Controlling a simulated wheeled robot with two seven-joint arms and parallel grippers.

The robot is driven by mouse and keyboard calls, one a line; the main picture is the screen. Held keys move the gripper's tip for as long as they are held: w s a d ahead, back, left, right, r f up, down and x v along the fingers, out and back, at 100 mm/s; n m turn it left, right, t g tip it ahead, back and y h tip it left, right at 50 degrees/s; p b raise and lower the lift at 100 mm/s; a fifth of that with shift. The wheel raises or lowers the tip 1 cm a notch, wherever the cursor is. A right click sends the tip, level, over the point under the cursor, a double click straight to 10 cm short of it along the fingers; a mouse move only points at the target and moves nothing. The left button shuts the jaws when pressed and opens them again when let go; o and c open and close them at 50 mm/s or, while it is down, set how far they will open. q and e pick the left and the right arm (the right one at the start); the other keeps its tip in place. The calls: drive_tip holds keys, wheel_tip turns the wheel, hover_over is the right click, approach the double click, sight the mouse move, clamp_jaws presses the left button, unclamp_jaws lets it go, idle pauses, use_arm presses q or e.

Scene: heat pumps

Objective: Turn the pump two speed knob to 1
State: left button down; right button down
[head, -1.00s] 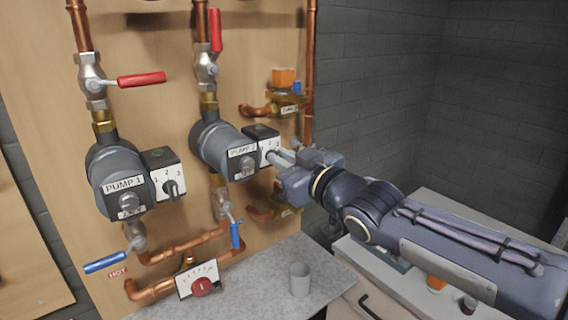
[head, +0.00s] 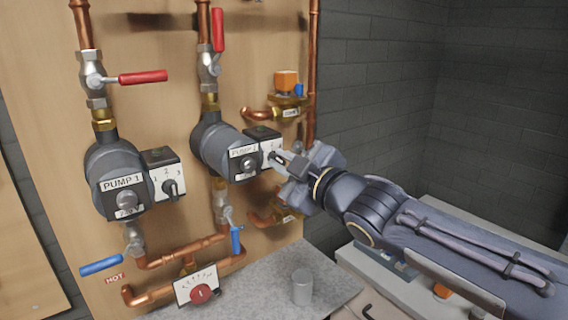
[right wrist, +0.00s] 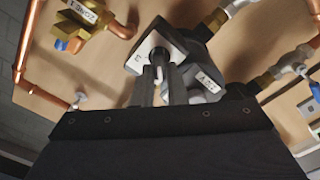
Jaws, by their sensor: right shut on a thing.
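Pump two (head: 222,148) is the grey pump on the right of the wooden board, with a label plate on its front. Its speed knob box (head: 262,138) has a white face and black sides; it also shows in the right wrist view (right wrist: 172,43). My right gripper (head: 280,160) is at the white face, shut on the speed knob. In the right wrist view its two fingers (right wrist: 160,88) reach up to the face, with a light sliver of the knob between them. The knob's pointer and most numbers are hidden. My left gripper is not in view.
Pump one (head: 118,180) with its own knob box (head: 163,175) is to the left. Red valve handles (head: 143,77) and blue ones (head: 101,265) stick out nearby.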

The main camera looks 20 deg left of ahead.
idle(0.4)
drive_tip(key=c, duration=1.5)
unclamp_jaws()
drive_tip(key=shift+o, duration=0.2)
drive_tip(key=p+v, duration=0.1)
drive_tip(key=v, duration=0.6)
drive_tip(key=shift+s+d+p, duration=0.3)
